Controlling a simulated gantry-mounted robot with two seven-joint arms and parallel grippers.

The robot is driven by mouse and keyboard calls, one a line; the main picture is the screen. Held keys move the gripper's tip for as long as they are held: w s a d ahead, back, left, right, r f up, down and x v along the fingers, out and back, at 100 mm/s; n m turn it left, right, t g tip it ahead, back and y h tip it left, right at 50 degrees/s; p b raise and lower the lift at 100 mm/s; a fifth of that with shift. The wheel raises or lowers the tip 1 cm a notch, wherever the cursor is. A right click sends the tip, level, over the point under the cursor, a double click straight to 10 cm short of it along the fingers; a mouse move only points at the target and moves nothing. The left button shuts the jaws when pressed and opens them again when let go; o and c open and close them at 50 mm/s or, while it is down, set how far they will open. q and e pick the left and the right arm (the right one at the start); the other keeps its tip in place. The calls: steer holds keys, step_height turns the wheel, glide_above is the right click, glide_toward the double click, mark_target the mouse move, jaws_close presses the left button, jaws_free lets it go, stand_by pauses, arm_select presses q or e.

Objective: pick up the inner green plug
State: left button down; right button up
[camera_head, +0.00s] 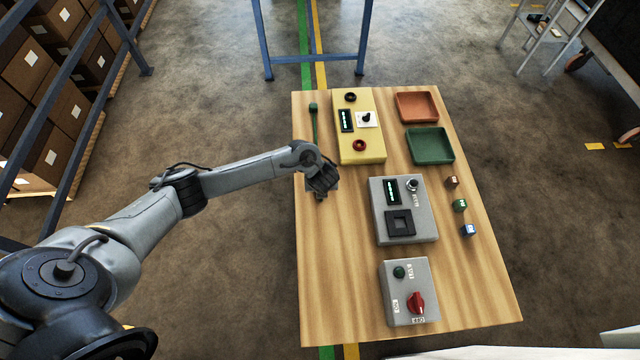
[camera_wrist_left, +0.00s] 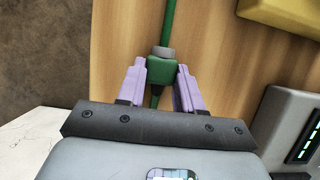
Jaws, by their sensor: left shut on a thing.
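The inner green plug (camera_wrist_left: 160,70) has a green body, with a grey collar where a green cord joins it. It sits between the two pale purple fingers of my left gripper (camera_wrist_left: 160,85), which is shut on it. In the head view my left gripper (camera_head: 322,186) is low over the left side of the wooden table and hides that plug. The green cord (camera_head: 315,130) runs from there toward the back to another green end piece (camera_head: 313,106) at the table's far left. My right gripper is in neither view.
A yellow box (camera_head: 376,138) stands right of the cord. A grey box (camera_head: 405,235) with a square socket and a grey switch box (camera_head: 395,300) are nearer. Orange and green trays (camera_head: 452,160) and several small cubes are at the right. The table's front left is clear.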

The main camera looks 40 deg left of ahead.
arm_select(q)
steer(key=shift+r, duration=0.1)
step_height(320, 180, up, 5)
steer(key=shift+f+p, duration=0.2)
steer(key=shift+p, duration=0.65)
steer(key=w+d+r+p, duration=0.2)
steer(key=d+r+p, duration=0.2)
steer(key=d, duration=0.7)
step_height(320, 180, up, 2)
steer(key=shift+d+r, duration=0.1)
steer(key=shift+d, duration=0.2)
steer(key=shift+a, duration=0.15)
